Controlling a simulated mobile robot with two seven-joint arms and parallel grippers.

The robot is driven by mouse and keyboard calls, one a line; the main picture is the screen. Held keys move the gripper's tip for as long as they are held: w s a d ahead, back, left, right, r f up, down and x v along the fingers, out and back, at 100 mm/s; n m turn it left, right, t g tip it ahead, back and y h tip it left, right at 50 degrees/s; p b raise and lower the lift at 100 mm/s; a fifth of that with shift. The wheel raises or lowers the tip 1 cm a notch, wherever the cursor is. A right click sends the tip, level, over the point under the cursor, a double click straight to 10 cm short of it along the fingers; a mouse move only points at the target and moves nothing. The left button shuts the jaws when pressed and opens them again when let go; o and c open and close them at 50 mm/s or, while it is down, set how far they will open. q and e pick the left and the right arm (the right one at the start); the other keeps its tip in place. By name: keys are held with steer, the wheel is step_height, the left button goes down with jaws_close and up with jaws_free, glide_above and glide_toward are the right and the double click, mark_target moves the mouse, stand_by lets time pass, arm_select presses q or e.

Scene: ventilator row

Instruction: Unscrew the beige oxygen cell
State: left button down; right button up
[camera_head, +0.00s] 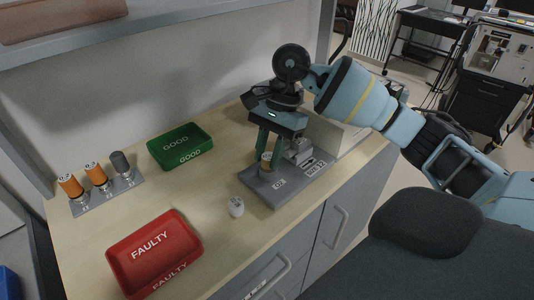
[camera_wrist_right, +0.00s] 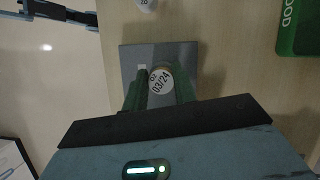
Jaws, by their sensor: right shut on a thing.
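The beige oxygen cell (camera_head: 267,163) stands upright on the grey fixture (camera_head: 285,192), which carries an "O2" label, on the counter. In the right wrist view the cell (camera_wrist_right: 161,80) shows its round white top marked "03/24". My right gripper (camera_head: 267,152) points down from above and is shut on the cell. Its green fingers lie on either side of the cell, and in the right wrist view the gripper (camera_wrist_right: 160,88) shows the same. The cell's lower part and the joint with the fixture are partly hidden. My left gripper is not in view.
A small white cell (camera_head: 236,206) stands on the counter left of the fixture. A green GOOD tray (camera_head: 180,139) and a red FAULTY tray (camera_head: 130,247) are empty. A rack (camera_head: 110,191) at left holds two orange cells and a grey one. A shelf (camera_head: 160,17) overhangs the back.

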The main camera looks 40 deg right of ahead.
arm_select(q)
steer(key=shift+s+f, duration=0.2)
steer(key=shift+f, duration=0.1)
arm_select(e)
steer(key=shift+f+n, duration=0.1)
steer(key=shift+n, duration=0.4)
steer(key=o, duration=0.8)
steer(key=m, duration=0.2)
steer(key=m+t, duration=0.1)
steer(key=m, duration=0.1)
steer(key=shift+r+p, duration=0.25)
steer(key=shift+p, duration=0.1)
steer(key=m+t+p, duration=0.1)
steer(key=m, duration=0.2)
steer(key=shift+m+t, duration=0.4)
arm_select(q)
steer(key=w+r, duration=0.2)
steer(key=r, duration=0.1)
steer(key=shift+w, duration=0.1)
arm_select(e)
steer(key=shift+f+m, duration=0.1)
steer(key=shift+m, duration=0.5)
